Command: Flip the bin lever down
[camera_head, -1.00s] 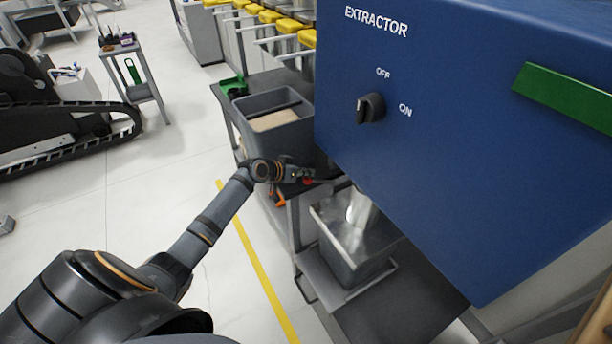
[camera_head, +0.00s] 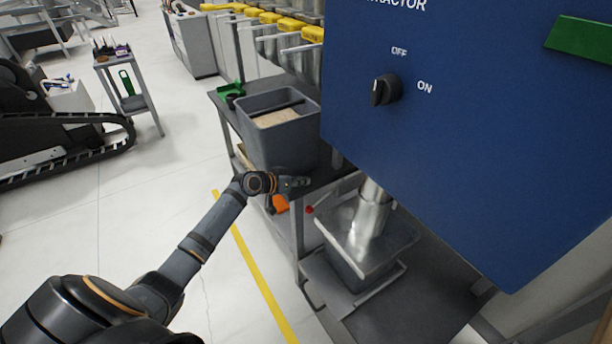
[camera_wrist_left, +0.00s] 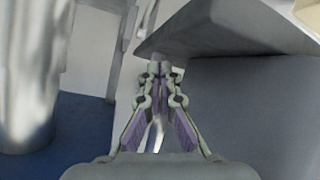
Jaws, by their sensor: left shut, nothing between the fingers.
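A small red knob (camera_head: 309,209), which looks like the end of the bin lever, sits at the upper left corner of the grey metal bin (camera_head: 338,256) under the blue extractor. The lever's arm is too small to make out. My left gripper (camera_head: 306,186) is just above the red knob in the head view, with a small gap in the picture. In the left wrist view its fingertips (camera_wrist_left: 160,70) are together and empty, and no red knob shows. My right gripper is in neither view.
The extractor cabinet (camera_head: 450,150) fills the right, with a black knob switch (camera_head: 386,89). A silver duct (camera_head: 371,212) drops into the bin. A grey tub (camera_head: 283,150) stands on the table behind my gripper. An orange item (camera_head: 280,203) is below it.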

